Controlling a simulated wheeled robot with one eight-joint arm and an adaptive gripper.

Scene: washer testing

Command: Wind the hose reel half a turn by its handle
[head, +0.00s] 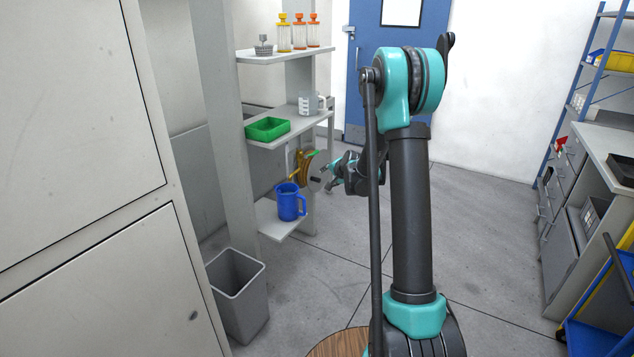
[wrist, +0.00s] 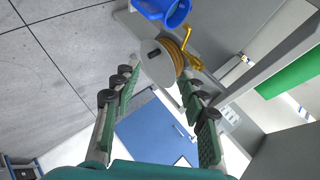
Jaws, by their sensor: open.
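The hose reel (head: 303,166) hangs at the shelf unit in the head view, with yellow-orange hose and a grey side disc. In the wrist view its pale disc (wrist: 157,64) faces me, with wound hose (wrist: 173,55) behind it. My gripper (head: 330,174) is just right of the reel. In the wrist view my gripper (wrist: 159,88) is open and empty, its green-padded fingers spread with the disc beyond and between their tips.
A blue jug (head: 291,203) stands on the low shelf (head: 274,219) below the reel. A green tray (head: 267,129) and a clear jug (head: 312,104) are on the shelf above. A grey bin (head: 238,294) stands on the floor. Open floor lies right of the shelves.

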